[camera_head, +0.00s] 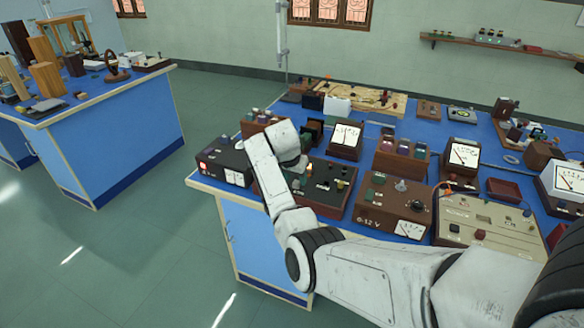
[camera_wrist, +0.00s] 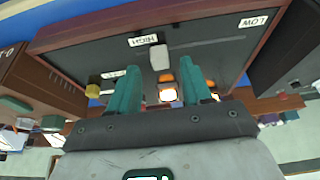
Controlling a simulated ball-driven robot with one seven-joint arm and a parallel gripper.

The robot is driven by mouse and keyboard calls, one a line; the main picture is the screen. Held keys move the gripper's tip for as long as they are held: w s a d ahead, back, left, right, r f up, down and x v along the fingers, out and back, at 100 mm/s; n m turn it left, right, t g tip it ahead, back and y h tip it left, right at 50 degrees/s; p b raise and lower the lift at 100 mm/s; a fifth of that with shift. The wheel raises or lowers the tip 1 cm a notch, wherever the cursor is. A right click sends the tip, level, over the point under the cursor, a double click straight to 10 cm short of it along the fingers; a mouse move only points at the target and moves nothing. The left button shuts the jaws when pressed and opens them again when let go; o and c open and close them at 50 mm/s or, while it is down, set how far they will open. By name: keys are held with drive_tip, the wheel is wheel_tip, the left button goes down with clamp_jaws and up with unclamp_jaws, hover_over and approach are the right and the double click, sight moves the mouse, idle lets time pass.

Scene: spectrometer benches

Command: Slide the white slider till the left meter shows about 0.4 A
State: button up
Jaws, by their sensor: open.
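In the wrist view, a small white slider knob (camera_wrist: 158,57) stands on a dark panel (camera_wrist: 205,42) marked HIGH and LOW, close to the HIGH label. My gripper (camera_wrist: 159,71) is open, with its two teal fingers apart and their tips just short of the knob, on either side of its line. I cannot tell if they touch it. In the head view, the wooden-edged box with the dark panel (camera_head: 325,187) is partly behind my arm, and my fingers are hidden.
Another white-faced meter (camera_head: 346,135) stands behind the panel box. A brown 0-12 V box (camera_head: 393,205) stands close on its right. The blue bench (camera_head: 290,108) is crowded with instruments. A second bench (camera_head: 125,125) is at left, across open floor.

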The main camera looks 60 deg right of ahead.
drive_tip(key=v, duration=0.8)
drive_tip(key=shift+b, duration=0.3)
